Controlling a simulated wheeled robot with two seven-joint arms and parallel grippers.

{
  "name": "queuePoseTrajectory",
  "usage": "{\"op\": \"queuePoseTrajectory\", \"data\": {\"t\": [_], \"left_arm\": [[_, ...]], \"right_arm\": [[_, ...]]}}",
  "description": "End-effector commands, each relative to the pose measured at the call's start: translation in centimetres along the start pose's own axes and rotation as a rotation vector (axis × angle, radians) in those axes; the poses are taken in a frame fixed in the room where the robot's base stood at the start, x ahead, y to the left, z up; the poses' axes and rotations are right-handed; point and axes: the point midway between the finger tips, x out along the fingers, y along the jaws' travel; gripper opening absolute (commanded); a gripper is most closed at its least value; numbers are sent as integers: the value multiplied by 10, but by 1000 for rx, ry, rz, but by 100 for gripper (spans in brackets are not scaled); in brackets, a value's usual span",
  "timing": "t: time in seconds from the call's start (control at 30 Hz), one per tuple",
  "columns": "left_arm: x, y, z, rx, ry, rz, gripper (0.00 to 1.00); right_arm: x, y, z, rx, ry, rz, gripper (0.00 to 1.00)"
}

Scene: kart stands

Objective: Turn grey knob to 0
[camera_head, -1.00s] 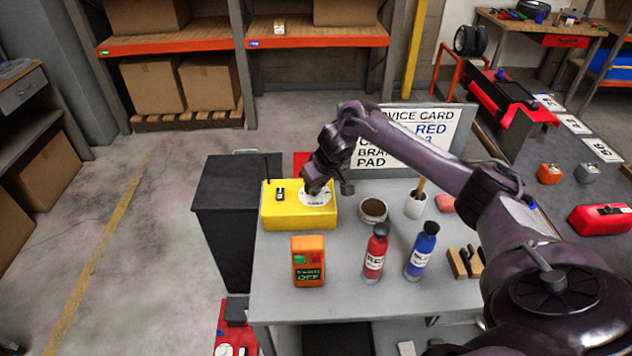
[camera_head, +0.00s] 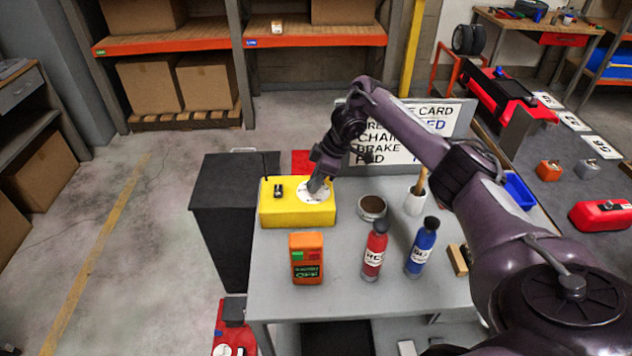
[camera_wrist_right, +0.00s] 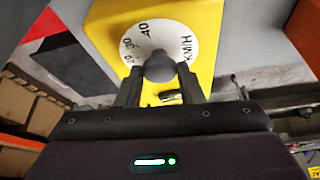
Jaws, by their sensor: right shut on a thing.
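The yellow box (camera_head: 285,214) stands at the back left of the grey table. On its top is a white dial (camera_head: 307,196), which also shows in the right wrist view (camera_wrist_right: 180,33) with "40", other numbers and "KM/H" printed on it. The grey knob (camera_wrist_right: 159,66) sits at the dial's centre. My right gripper (camera_head: 317,184) comes down onto the dial. In the right wrist view its fingers (camera_wrist_right: 160,78) are on both sides of the knob, shut on it. The knob's pointer is hidden, so its setting cannot be read. My left gripper is not in view.
An orange device reading "OFF" (camera_head: 306,260), a red bottle (camera_head: 374,252), a blue bottle (camera_head: 422,250), a brown-filled cup (camera_head: 372,208) and a white cup (camera_head: 415,202) stand on the table. A sign board (camera_head: 385,152) stands behind. A black bin (camera_head: 225,200) is left.

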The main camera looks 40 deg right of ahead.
Motion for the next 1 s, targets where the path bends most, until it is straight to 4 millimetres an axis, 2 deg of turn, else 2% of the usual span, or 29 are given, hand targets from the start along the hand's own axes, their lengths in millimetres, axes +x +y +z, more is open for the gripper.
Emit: {"op": "queuePoseTrajectory", "data": {"t": [0.3, 0.83, 0.87, 1.0], "left_arm": [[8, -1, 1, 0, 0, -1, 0], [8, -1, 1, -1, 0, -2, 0], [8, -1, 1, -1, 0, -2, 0], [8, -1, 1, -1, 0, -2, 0]], "right_arm": [[0, 2, 0, -102, -1, -40, 11], [-1, 2, 1, -119, -3, -46, 11], [-1, 2, 1, -119, -2, -46, 38], [-1, 2, 1, -119, -2, -47, 55]]}}
